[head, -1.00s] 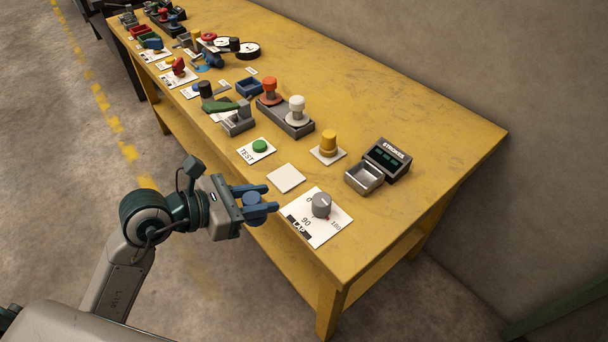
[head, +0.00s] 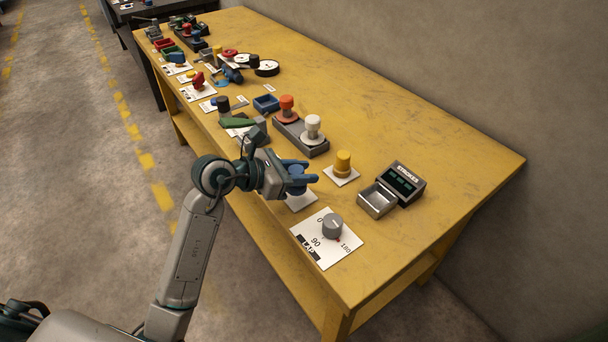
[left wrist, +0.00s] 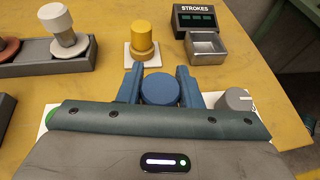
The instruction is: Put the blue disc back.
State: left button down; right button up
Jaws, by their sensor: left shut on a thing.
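My left gripper (head: 302,173) is shut on the blue disc (head: 296,173), a round blue piece with a flat top. In the left wrist view the blue disc (left wrist: 160,89) sits between the two blue fingers. It is held upright over the bench's near edge area. The bare white square plate (head: 302,202) shows just below it in the head view and is partly hidden by the gripper. I cannot tell how high the disc is above the plate. My right gripper is not in view.
A yellow spool (head: 343,163) on a white plate stands just beyond. A grey dial (head: 332,226) on its card is to the right. A STROKES counter (head: 404,182) and metal tray (head: 377,200) are farther right. White (head: 313,130) and orange (head: 287,108) spools stand on a grey base.

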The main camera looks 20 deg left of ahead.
pick_arm(q)
jog(key=shift+w+f, duration=0.1)
jog(key=shift+w, duration=0.75)
notch_tip(320, 180, down, 3)
jog(key=shift+f+p, duration=0.2)
jog(key=shift+p, duration=0.1)
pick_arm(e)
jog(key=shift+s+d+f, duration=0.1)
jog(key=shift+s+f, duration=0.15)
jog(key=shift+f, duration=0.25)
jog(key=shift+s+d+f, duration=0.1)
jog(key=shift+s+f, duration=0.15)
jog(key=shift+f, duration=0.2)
pick_arm(q)
jog(key=shift+f, duration=0.15)
